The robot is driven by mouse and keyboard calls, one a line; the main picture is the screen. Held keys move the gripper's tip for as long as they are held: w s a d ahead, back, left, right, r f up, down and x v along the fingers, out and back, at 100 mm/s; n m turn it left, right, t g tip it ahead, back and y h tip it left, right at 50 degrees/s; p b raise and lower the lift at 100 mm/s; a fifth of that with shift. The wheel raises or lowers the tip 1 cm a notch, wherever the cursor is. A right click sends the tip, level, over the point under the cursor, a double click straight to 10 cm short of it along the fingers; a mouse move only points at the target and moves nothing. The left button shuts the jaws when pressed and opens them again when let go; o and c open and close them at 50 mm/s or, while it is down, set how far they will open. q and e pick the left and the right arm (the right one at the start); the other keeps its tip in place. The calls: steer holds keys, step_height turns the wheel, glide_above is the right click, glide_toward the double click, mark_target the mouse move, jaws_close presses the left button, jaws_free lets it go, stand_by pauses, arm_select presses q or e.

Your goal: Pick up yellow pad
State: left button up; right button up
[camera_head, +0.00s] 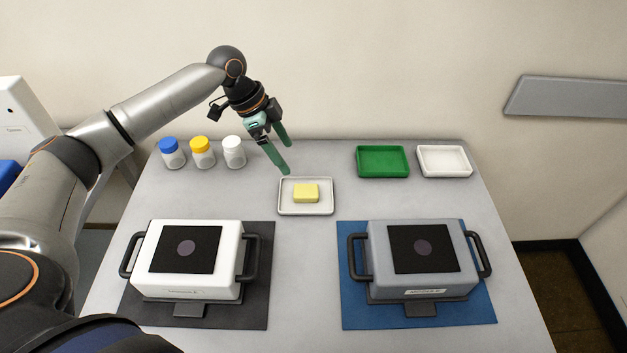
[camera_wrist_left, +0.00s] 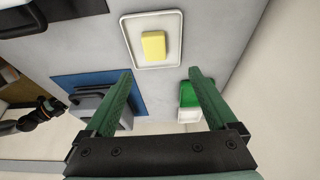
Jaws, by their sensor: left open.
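The yellow pad (camera_head: 306,193) lies in a shallow white tray (camera_head: 305,211) at the middle of the table. In the left wrist view the yellow pad (camera_wrist_left: 153,45) shows inside the tray (camera_wrist_left: 132,53), beyond the fingertips. My left gripper (camera_head: 287,159) is above the table, behind and a little left of the pad, with its green fingers apart and nothing between them. It also shows in the left wrist view (camera_wrist_left: 160,76). My right gripper is not seen in the head view.
A white device (camera_head: 222,282) on a dark mat and a grey device (camera_head: 439,281) on a blue mat stand in front. Bottles with blue (camera_head: 172,155), yellow (camera_head: 203,153) and white (camera_head: 234,153) lids stand back left. Green (camera_head: 382,162) and white (camera_head: 444,162) trays lie back right.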

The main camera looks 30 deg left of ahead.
arm_select(q)
glide_above(305, 190)
steer(key=a, duration=0.2)
step_height(305, 190, down, 6)
steer(key=shift+s+a, duration=0.15)
steer(key=shift+s+b+x, duration=0.25)
steer(key=shift+x, duration=1.1)
steer(key=shift+s+b+x, duration=0.2)
steer(key=shift+x, duration=1.15)
steer(key=shift+c, duration=0.3)
steer(key=c, duration=1.4)
